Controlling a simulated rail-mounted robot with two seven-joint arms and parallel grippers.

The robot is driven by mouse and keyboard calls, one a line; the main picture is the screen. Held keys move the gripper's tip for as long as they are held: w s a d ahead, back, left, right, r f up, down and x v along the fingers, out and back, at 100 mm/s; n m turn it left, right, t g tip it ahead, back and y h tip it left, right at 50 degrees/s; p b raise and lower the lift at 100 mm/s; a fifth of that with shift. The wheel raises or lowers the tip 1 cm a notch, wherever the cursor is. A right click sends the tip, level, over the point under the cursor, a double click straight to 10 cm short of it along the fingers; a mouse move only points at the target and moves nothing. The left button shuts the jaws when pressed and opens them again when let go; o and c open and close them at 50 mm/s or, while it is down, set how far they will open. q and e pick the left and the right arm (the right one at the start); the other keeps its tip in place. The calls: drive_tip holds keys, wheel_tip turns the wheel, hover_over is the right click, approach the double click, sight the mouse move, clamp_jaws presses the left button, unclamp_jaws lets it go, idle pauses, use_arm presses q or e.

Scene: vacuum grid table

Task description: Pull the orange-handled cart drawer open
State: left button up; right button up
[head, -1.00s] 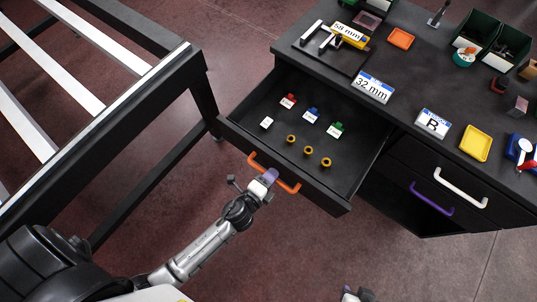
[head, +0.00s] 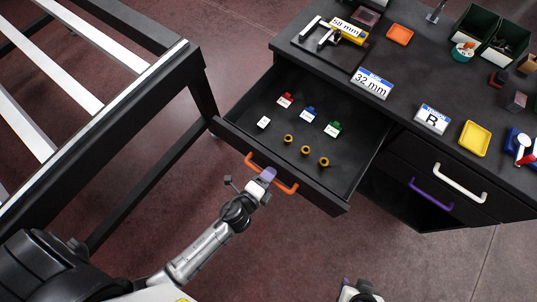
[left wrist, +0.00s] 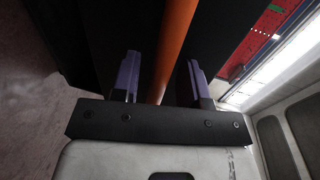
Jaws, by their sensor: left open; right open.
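The cart drawer (head: 238,130) stands pulled out from the dark cart, with its inside in view. Its orange handle (head: 284,187) runs along the drawer front. My left gripper (head: 267,174) is at the middle of the handle. In the left wrist view, the orange handle (left wrist: 174,40) passes between the two purple fingers of my left gripper (left wrist: 160,78), which are open with gaps at the sides. My right gripper (head: 358,291) shows only in part at the bottom edge, away from the cart, and is open.
Inside the drawer lie small red, blue and green labelled pieces (head: 309,114), a white piece (head: 263,122) and brass rings (head: 305,150). White (head: 460,182) and purple (head: 432,194) handles are on drawers to the right. A dark frame table (head: 190,75) stands close on the left.

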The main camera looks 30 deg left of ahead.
idle(0.3)
use_arm(q)
drive_tip(key=shift+s, duration=0.35)
drive_tip(key=v, duration=1.3)
drive_tip(key=shift+b, duration=0.35)
